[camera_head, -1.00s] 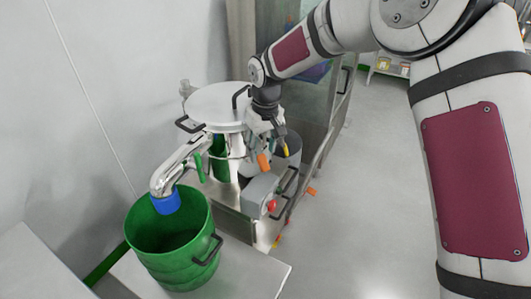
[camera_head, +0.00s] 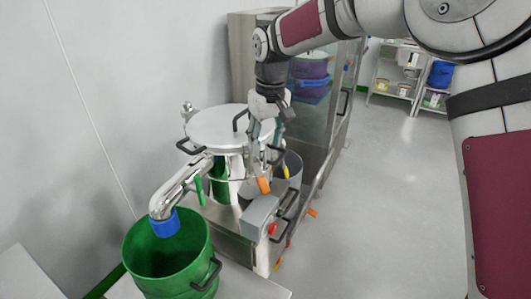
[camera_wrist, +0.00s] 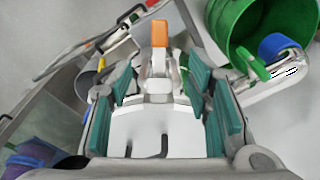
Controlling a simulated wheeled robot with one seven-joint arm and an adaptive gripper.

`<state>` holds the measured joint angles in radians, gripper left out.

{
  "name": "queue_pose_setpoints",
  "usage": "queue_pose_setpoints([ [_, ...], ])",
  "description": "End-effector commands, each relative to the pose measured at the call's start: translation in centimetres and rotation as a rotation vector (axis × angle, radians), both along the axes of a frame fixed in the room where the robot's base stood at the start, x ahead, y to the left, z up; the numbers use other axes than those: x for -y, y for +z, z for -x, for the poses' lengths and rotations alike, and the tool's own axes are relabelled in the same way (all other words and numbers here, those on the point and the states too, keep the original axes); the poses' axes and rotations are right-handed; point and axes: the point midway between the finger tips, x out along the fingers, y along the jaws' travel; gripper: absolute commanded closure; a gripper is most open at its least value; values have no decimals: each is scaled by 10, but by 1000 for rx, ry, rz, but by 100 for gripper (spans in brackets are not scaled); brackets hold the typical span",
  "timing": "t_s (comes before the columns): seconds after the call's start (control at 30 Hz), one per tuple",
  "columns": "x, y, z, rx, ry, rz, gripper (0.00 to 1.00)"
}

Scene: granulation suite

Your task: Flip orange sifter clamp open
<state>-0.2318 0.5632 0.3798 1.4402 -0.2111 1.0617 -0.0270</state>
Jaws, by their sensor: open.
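The orange sifter clamp (camera_head: 264,185) is an orange-tipped lever on the right side of the steel sifter (camera_head: 232,127). In the wrist view the orange clamp handle (camera_wrist: 160,33) stands upright at top centre, just beyond my fingers, on a pale metal link. My gripper (camera_head: 264,150) is above and beside the clamp at the sifter's right side. Its teal-padded fingers (camera_wrist: 163,85) are spread apart to either side of the clamp's line in the wrist view. I cannot tell whether either finger touches the clamp.
A green bin (camera_head: 165,258) stands under the blue-ended spout (camera_head: 165,222). A green handle (camera_head: 199,191) is on the sifter's left side. A grey box with a red button (camera_head: 272,229) and black handles sits close below the clamp. Open floor lies to the right.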

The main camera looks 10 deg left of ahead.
Motion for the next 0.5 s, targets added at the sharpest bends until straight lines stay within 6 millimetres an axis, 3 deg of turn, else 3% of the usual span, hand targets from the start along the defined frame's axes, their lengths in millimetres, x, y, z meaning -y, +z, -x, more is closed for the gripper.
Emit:
queue_pose_setpoints([
  [0.37,0,7,1,0,1,0,55],
  [0.5,5,12,3,4,-5,4,84],
])
